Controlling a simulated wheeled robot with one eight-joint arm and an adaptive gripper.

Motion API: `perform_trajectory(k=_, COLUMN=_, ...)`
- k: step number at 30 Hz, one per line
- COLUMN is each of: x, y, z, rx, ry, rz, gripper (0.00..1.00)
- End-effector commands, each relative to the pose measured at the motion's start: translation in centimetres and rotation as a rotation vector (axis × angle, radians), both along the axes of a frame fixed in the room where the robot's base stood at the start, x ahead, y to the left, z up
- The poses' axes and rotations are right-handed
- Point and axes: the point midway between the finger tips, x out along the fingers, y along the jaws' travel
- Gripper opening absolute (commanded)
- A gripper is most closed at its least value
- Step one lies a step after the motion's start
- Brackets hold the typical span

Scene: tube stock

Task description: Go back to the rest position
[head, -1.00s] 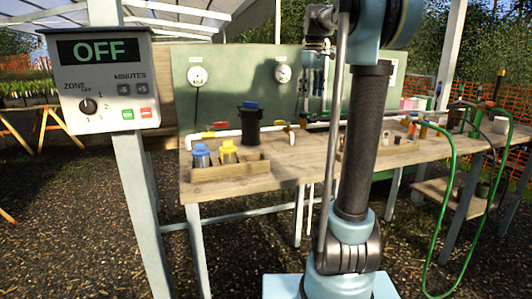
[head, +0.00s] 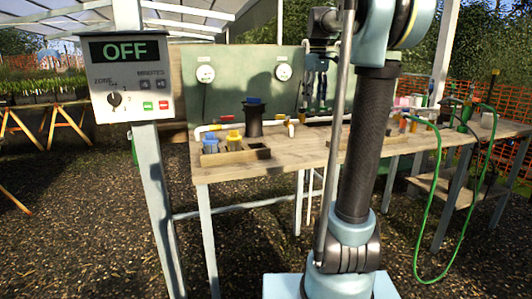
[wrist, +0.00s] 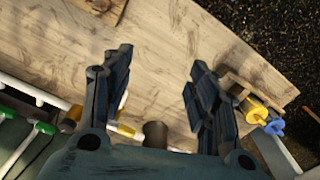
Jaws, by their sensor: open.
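My gripper (wrist: 158,72) is open and empty in the wrist view, its two dark fingers spread wide above the bare wooden bench top (wrist: 165,50). In the head view my gripper (head: 316,88) hangs from my arm in front of the green back board, above the bench (head: 285,150). My arm column hides part of the bench.
A control box (head: 125,75) reading OFF stands on a post at the left. A wooden tray (head: 235,155) holds blue-capped and yellow-capped items, with a black filter-like body (head: 253,122) behind it. A green hose (head: 428,200) hangs at the right. Gravel lies in front.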

Motion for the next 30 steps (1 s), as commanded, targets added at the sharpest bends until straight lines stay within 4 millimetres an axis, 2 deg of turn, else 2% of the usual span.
perform_trajectory(k=7, x=-3.3, y=0.1, z=-1.9, rx=0.001, ry=-0.017, rz=-0.054, gripper=0.54)
perform_trajectory(k=11, x=-5.9, y=0.1, z=-3.6, rx=0.002, ry=-0.03, rz=-0.096, gripper=0.54)
perform_trajectory(k=20, x=-13.9, y=0.1, z=-10.1, rx=0.011, ry=-0.072, rz=-0.237, gripper=0.54)
perform_trajectory(k=30, x=-22.7, y=0.1, z=-19.4, rx=0.029, ry=-0.118, rz=-0.398, gripper=0.54)
